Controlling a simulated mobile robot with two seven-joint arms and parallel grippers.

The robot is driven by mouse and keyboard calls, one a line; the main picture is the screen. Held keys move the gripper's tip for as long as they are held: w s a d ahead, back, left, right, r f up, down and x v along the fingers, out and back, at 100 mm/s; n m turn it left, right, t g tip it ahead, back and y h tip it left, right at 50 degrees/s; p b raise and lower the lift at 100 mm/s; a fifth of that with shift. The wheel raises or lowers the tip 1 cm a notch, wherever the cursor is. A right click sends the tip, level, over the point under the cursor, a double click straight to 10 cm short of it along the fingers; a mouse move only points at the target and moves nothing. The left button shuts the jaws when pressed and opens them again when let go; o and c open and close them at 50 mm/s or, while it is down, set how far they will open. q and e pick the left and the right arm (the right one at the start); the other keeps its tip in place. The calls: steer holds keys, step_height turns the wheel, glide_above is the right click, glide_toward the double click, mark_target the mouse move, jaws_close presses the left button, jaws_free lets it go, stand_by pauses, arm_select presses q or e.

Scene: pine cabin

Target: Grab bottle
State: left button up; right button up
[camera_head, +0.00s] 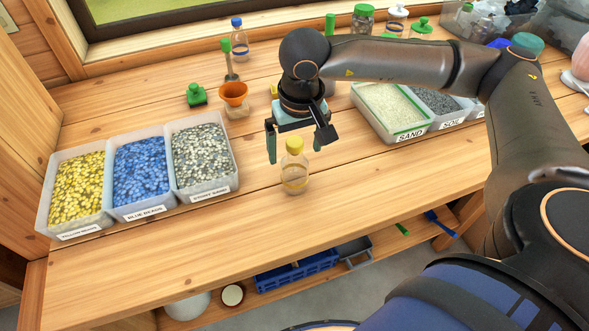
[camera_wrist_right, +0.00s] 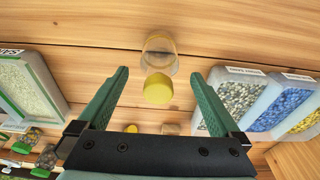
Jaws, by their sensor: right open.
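A small clear bottle (camera_head: 294,172) with a yellow cap stands upright on the wooden workbench in the head view, between the bead bins and the sand bin. My right gripper (camera_head: 298,148) is open, its fingers pointing down behind and above the bottle. In the right wrist view, the bottle (camera_wrist_right: 158,70) shows past the fingertips with its cap toward me, and the open gripper (camera_wrist_right: 161,78) has nothing between its pads. I cannot tell whether the fingertips are level with the cap. My left gripper is in neither view.
Bins of yellow beads (camera_head: 45,212), blue beads (camera_head: 118,208) and grey pebbles (camera_head: 180,192) stand left. A sand bin (camera_head: 392,133) is right. An orange funnel (camera_head: 234,93) and blue-capped bottle (camera_head: 239,45) stand behind. The bench front is clear.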

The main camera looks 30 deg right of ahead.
mark_target(294, 162)
steer(key=shift+w+d+f+p, duration=0.1)
steer(key=shift+w+f, duration=0.1)
steer(key=shift+f, duration=0.8)
steer(key=shift+w+d+f+p, duration=0.15)
steer(key=shift+w+f, duration=0.1)
steer(key=shift+f, duration=0.7)
steer(key=shift+w+a+f+p, duration=0.1)
steer(key=shift+w+f, duration=0.1)
steer(key=shift+f, duration=0.8)
steer(key=shift+d, duration=0.1)
steer(key=c, duration=1.5)
